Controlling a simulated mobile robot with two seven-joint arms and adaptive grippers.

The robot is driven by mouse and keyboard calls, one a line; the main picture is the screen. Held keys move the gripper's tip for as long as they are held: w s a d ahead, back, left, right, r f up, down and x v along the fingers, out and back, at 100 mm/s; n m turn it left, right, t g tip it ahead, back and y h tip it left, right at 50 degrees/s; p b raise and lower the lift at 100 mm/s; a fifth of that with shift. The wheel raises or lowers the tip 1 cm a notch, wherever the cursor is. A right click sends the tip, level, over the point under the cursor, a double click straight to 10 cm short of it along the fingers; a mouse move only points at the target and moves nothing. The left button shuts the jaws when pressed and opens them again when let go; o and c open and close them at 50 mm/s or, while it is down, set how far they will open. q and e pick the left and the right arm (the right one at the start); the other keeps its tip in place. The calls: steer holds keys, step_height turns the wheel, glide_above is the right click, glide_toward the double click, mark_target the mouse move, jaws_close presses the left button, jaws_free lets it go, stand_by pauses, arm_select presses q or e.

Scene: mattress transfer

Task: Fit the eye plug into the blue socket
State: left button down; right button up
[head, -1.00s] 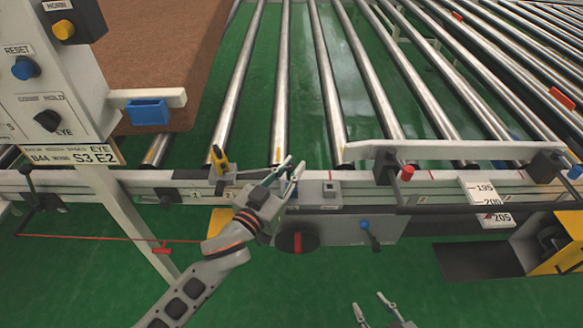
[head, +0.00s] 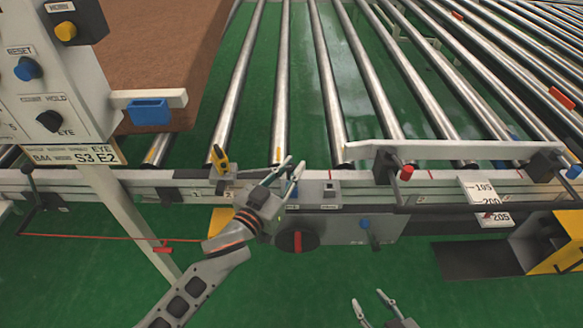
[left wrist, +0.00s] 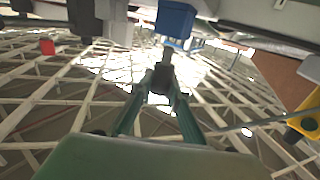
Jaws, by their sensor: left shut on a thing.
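A blue socket (head: 150,112) sits on a pale bracket of the white post, at the left in the head view. A blue block (left wrist: 175,20) shows at the top of the left wrist view; I cannot tell for sure that it is the same socket. My left gripper (head: 293,168) is over the conveyor's front rail, right of the bracket and apart from it. It is shut on a small dark piece, seemingly the eye plug (left wrist: 161,78), which stands up between the fingertips in the left wrist view, below the blue block. My right gripper (head: 370,298) is open and empty at the bottom.
A yellow-and-black piece (head: 218,160) stands on the front rail (head: 130,183) just left of my left gripper. A brown mattress (head: 155,50) lies behind the post. A grey box with a red-handled dial (head: 298,242) hangs below the rail.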

arm_select(q)
steer(key=shift+p, duration=0.5)
stand_by(0.9)
steer(key=shift+f+b, duration=0.85)
steer(key=shift+f, duration=0.8)
steer(key=c, duration=1.8)
jaws_free()
steer(key=shift+c, duration=0.2)
steer(key=v, duration=1.2)
